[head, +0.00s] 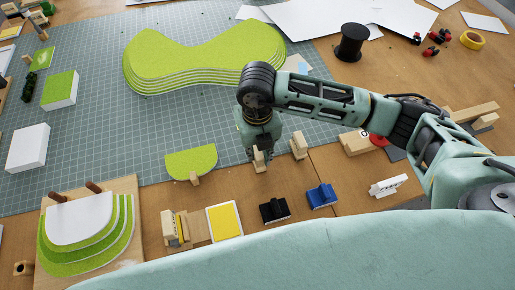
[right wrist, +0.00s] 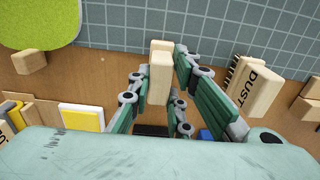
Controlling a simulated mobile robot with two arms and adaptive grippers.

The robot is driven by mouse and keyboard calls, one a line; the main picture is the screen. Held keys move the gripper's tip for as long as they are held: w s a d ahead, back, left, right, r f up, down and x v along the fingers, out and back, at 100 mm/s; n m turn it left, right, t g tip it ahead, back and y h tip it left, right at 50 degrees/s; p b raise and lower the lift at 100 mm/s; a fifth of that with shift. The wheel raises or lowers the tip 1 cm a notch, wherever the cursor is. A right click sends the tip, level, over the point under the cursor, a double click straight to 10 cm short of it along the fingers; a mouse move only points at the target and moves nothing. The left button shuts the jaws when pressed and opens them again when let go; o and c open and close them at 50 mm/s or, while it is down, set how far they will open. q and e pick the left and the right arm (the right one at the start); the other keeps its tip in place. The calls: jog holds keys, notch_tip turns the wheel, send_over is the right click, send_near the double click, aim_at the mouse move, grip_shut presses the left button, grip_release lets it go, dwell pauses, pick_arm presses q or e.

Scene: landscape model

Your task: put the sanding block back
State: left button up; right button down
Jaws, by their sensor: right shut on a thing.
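My right gripper (head: 259,157) points down just above the wooden strip in front of the green mat. It is shut on a small pale wooden block, which I take for the sanding block. The block (head: 259,163) shows only in part under the fingers in the head view. In the right wrist view the block (right wrist: 160,75) stands between the two green fingers of the gripper (right wrist: 160,85). I cannot tell whether its lower end touches the table. My left gripper is not in view.
A wooden brush marked DUST (right wrist: 255,90) stands right of the gripper. In front lie a black piece (head: 273,209), a blue piece (head: 321,196) and a yellow pad (head: 225,221). A green half-round piece (head: 190,160) lies to the left. The mat (head: 110,130) has free room.

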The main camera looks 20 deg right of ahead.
jog(key=shift+f+b, duration=0.25)
jog(key=shift+b, duration=0.05)
dwell(0.4)
jog(key=c, duration=1.5)
grip_release()
jog(key=shift+c, duration=0.2)
jog(key=shift+r, duration=0.1)
